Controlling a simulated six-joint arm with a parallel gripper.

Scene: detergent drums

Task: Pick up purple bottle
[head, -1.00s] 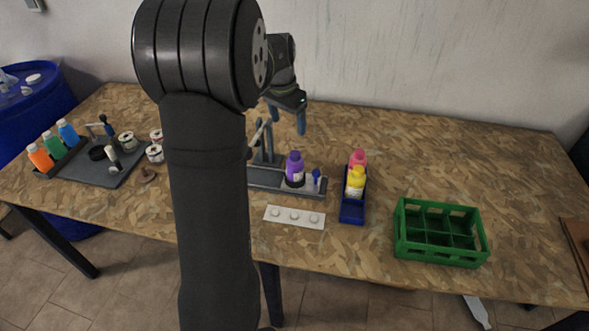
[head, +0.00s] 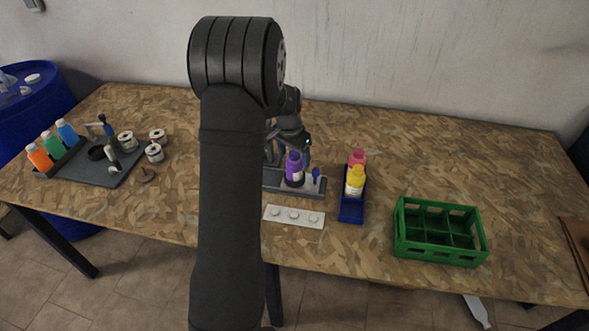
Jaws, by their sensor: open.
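The purple bottle (head: 294,168) stands upright on a grey tray (head: 311,192) near the middle of the table. My gripper (head: 304,155) is low, just behind the purple bottle and close to its top right. One blue finger shows beside the bottle. The other finger is hidden, and I cannot tell whether the fingers touch the bottle. My gripper is open.
A blue holder (head: 351,209) with a yellow bottle (head: 355,181) and a pink bottle (head: 358,158) is right of the tray. A white strip (head: 294,217) lies in front. A green crate (head: 440,256) stands further right. A dark tray (head: 95,171) with bottles is left.

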